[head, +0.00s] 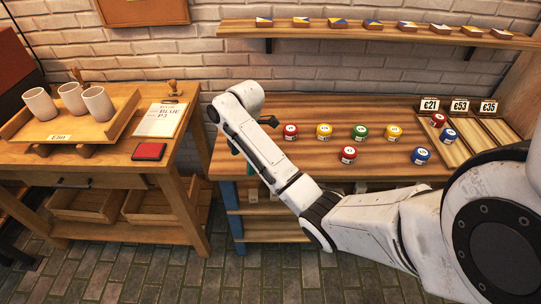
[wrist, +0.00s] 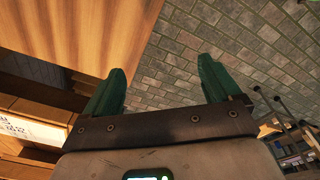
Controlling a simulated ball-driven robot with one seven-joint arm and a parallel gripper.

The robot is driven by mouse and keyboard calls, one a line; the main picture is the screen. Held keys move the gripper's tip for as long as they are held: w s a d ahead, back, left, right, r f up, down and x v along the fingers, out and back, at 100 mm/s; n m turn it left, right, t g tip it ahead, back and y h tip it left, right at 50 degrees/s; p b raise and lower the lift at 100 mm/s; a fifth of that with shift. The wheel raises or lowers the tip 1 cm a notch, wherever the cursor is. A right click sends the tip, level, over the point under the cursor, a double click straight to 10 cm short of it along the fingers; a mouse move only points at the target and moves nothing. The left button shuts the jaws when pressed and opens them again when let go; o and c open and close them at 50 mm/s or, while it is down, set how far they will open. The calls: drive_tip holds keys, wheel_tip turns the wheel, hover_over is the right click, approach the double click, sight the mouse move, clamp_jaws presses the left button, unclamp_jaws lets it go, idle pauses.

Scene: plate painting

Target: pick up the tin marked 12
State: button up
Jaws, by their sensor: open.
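Several small round tins with white tops stand on the wooden workbench (head: 300,170) in the head view. They are a red tin (head: 290,132), a yellow tin (head: 323,131), a green tin (head: 360,132), another yellow tin (head: 393,132), a red tin in front (head: 348,155) and a blue tin (head: 420,156). Their numbers are too small to read, so I cannot tell which is marked 12. My gripper is mostly hidden behind my arm at the bench's left end. In the wrist view my gripper (wrist: 161,75) is open and empty, with no tin between its green fingers.
A side table (head: 100,165) with white cups (head: 72,98) stands left across a gap. A shelf (head: 370,33) runs above.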

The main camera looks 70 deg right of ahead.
drive_tip(key=s+d+r, duration=0.1)
drive_tip(key=d, duration=0.2)
drive_tip(key=s+d+r+n, duration=0.1)
drive_tip(key=d, duration=0.3)
drive_tip(key=s+d+r+n+g, duration=0.1)
drive_tip(key=s+d, duration=0.1)
drive_tip(key=d, duration=0.2)
drive_tip(key=shift+d+r+h, duration=0.15)
drive_tip(key=shift+d+h, duration=0.1)
drive_tip(key=shift+h, duration=0.05)
drive_tip(key=f, duration=0.6)
drive_tip(key=f+p, duration=0.1)
drive_tip(key=f, duration=0.2)
drive_tip(key=shift+s+d+f, duration=0.1)
drive_tip(key=shift+d+f, duration=0.15)
drive_tip(key=shift+f, duration=0.15)
drive_tip(key=c, duration=1.2)
drive_tip(key=shift+r, duration=0.15)
